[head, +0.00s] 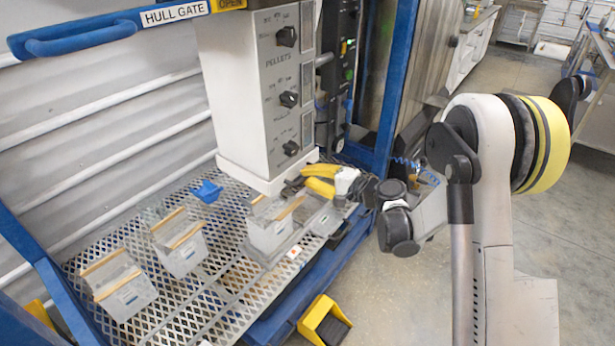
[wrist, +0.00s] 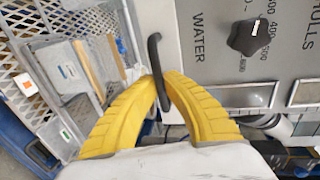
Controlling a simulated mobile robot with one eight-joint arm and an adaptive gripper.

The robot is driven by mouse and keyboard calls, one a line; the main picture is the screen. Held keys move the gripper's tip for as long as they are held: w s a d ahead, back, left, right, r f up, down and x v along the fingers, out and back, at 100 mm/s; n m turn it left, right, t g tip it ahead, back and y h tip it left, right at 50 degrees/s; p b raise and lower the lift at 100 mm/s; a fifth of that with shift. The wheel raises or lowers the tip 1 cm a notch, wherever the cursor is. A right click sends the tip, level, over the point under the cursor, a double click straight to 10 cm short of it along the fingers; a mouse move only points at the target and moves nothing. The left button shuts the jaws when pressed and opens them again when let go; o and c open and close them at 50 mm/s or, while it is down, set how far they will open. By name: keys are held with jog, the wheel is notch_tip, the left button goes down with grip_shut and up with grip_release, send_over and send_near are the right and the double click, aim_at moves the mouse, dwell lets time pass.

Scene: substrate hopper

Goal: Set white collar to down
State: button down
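The white collar (head: 246,176) wraps the bottom end of the grey control housing (head: 275,90), low over a grey bin. In the wrist view the collar (wrist: 155,20) is a pale strip beside the panel marked WATER. A black bar handle (wrist: 155,50) stands out from it. My gripper (wrist: 158,82) has its yellow fingers on both sides of this handle, with the tips closed against it. In the head view my gripper (head: 305,180) reaches in from the right at the collar's lower right corner. The handle is too small to make out clearly there.
Grey bins stand on the mesh deck: one under the collar (head: 268,237), others to the left (head: 180,257) (head: 127,299). A blue scoop-like piece (head: 206,191) lies behind. Panel knobs (head: 289,99) are above my gripper. A yellow pedal (head: 322,318) is on the floor.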

jog(key=c, duration=1.5)
grip_release()
jog(key=shift+f, duration=0.3)
jog(key=shift+r, duration=0.1)
jog(key=shift+s+d, duration=0.1)
jog(key=shift+d, duration=0.05)
jog(key=v, duration=1.1)
jog(key=shift+s+d, duration=0.3)
jog(key=shift+r, duration=0.15)
